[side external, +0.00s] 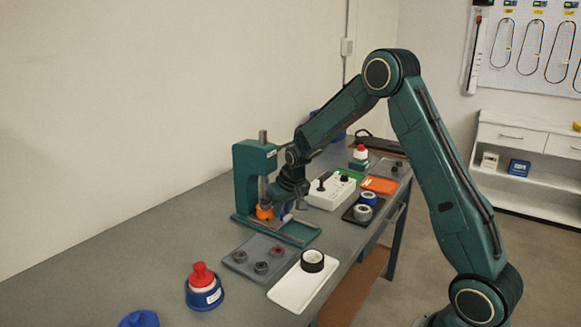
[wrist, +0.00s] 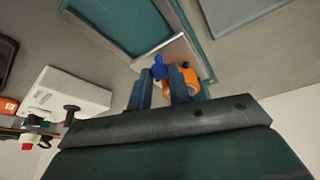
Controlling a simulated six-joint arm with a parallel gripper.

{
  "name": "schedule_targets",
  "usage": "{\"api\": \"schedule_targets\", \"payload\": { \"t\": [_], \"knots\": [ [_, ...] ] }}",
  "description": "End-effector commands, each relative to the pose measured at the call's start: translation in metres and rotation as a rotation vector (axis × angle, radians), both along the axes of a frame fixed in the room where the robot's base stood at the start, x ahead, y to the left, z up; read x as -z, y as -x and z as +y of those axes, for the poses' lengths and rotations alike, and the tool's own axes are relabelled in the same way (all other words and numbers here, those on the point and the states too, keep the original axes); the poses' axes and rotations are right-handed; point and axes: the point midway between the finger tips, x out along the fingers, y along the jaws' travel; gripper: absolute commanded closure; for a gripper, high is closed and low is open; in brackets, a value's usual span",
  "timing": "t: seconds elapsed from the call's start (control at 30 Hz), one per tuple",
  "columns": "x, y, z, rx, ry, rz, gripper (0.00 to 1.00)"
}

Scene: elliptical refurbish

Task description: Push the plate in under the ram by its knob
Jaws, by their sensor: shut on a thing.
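My gripper (wrist: 160,76) has its two fingers on either side of a small blue knob (wrist: 158,68) in the wrist view, shut on it. The knob stands on a light grey sliding plate (wrist: 182,47). An orange ring-shaped part (wrist: 196,74) is right beside the fingers, on the plate's side; the fingers partly hide it. In the side view the teal press (side external: 246,172) stands on the bench with its ram column upright, and the orange part (side external: 265,211) sits low in front of it. My gripper (side external: 283,212) is at the press base, and the knob is hard to make out there.
A grey tray with several dark rings (side external: 258,258) and a white tray with a black ring (side external: 290,290) lie in front of the press. A white box with a black knob (side external: 330,194) stands to its right. A red-topped bottle (side external: 203,287) stands at front left.

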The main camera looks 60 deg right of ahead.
Motion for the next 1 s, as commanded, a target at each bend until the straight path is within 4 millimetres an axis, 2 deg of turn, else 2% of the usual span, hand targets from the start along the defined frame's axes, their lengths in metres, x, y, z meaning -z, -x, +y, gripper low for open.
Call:
{"api": "schedule_targets", "payload": {
  "t": [0.03,0.1,0.13,0.63,0.77,1.0],
  "knots": [
    [-0.001,-0.005,0.0,-0.005,0.002,-0.017,0.75],
    [-0.001,-0.005,0.0,-0.005,0.002,-0.016,0.61],
    [-0.001,-0.005,0.0,-0.005,0.003,-0.015,0.59],
    [-0.007,-0.001,0.001,-0.003,0.001,-0.01,0.59],
    [-0.017,0.003,0.003,-0.003,0.002,-0.011,0.59],
    [-0.045,0.013,0.007,-0.003,0.002,-0.013,0.59]
  ]
}}
